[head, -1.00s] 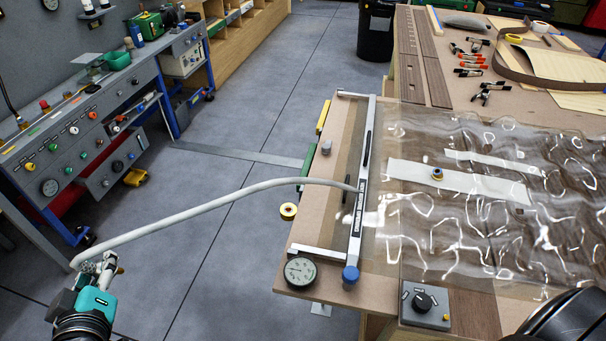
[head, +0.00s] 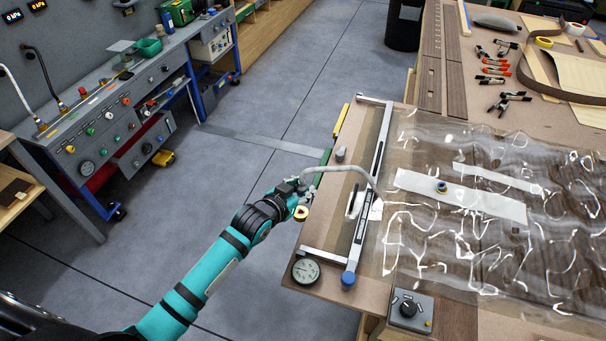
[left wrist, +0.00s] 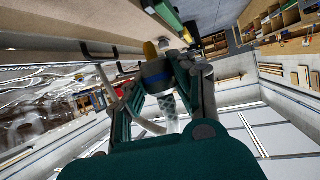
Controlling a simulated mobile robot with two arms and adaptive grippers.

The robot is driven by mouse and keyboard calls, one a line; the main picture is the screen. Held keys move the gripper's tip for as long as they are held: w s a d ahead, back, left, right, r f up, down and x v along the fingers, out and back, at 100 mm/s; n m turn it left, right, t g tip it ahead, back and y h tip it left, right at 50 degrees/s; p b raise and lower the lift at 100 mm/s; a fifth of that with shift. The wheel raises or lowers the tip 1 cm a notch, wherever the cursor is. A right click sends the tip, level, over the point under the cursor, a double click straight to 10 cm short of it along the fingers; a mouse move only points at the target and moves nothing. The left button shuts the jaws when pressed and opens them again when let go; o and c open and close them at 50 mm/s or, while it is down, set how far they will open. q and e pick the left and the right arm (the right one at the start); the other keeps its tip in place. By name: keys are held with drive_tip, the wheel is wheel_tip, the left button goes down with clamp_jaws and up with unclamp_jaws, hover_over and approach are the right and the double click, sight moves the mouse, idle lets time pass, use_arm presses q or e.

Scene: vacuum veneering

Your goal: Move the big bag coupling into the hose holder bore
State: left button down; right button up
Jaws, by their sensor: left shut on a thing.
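My left gripper (head: 298,190) is beside the left edge of the bench, shut on the coupling at the hose end. The left wrist view shows the coupling (left wrist: 156,78) between the fingers, a grey cylinder with a blue band and a brass-coloured tip. The pale hose (head: 340,169) arches from the gripper to the clear bag (head: 420,235). My right gripper is not in view.
A long clamp bar (head: 366,200) with a blue knob (head: 348,279) crosses the bag's left end. A dial gauge (head: 306,270) and a switch box (head: 409,309) are at the bench front. Open floor (head: 240,190) lies left of the bench.

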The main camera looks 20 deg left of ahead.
use_arm(q)
drive_tip(key=shift+w+a+f, duration=0.15)
drive_tip(key=shift+w+a, duration=0.1)
drive_tip(key=shift+a, duration=0.05)
drive_tip(key=shift+d, duration=0.1)
drive_tip(key=shift+s+p, duration=0.15)
drive_tip(key=shift+p, duration=0.3)
drive_tip(key=b, duration=0.3)
hover_over(301, 214)
wheel_tip(301, 214, down, 4)
drive_tip(key=shift+s+f+b, duration=0.45)
drive_tip(key=shift+f+b, duration=0.2)
drive_tip(key=shift+f, duration=0.2)
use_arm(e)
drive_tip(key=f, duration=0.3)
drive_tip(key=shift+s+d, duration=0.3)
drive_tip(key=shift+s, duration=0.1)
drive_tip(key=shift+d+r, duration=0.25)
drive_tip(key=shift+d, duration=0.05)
use_arm(q)
drive_tip(key=shift+p, duration=0.5)
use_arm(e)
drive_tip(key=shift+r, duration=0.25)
